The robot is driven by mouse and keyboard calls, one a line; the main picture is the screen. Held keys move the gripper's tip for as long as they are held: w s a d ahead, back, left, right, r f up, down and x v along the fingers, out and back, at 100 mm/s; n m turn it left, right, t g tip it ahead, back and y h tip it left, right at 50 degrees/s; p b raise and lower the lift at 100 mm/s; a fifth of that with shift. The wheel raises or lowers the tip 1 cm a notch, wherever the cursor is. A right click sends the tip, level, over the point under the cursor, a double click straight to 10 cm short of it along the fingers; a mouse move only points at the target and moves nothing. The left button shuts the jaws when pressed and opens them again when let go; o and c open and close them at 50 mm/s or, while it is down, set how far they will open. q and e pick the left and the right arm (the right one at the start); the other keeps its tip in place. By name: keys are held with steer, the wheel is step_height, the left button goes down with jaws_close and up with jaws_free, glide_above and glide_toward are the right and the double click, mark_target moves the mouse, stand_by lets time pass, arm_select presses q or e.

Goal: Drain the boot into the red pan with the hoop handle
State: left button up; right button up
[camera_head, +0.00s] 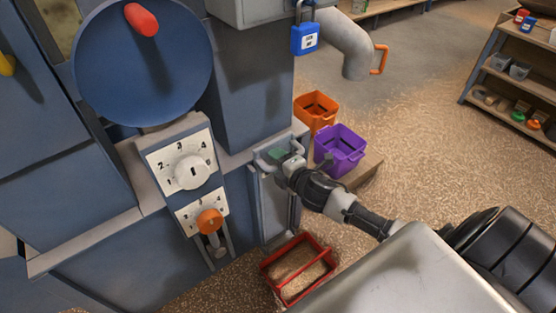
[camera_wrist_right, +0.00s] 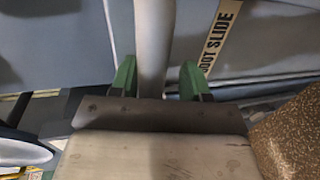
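The red pan (camera_head: 317,237) stands on the floor at the foot of the blue machine, its hoop handle crossing over the top. Tan, grain-like matter shows inside it. The boot slide's label (camera_wrist_right: 220,35) reads "BOOT SLIDE" in the right wrist view. A pale grey bar (camera_wrist_right: 154,45) runs upright in front of the panel there. My right gripper (camera_head: 278,154) is at the machine's lower front, above the pan. Its green fingers (camera_wrist_right: 158,80) stand on either side of the bar with narrow gaps showing, so it looks open around it. My left gripper is out of view.
An orange bin (camera_head: 315,106) and a purple bin (camera_head: 341,146) stand right of the machine. A dial panel (camera_head: 182,160) and an orange-knobbed lever (camera_head: 209,221) are to the left. A blue padlock (camera_head: 304,39) hangs above. Grain litters the floor; shelves stand far right.

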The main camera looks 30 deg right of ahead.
steer(key=shift+r, duration=0.15)
steer(key=shift+s, duration=0.1)
steer(key=shift+s, duration=0.3)
arm_select(q)
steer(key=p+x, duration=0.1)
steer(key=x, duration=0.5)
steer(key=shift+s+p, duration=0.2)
steer(key=shift+p, duration=0.15)
arm_select(e)
steer(key=a+v, duration=0.1)
steer(key=v, duration=0.9)
steer(key=shift+d, duration=0.4)
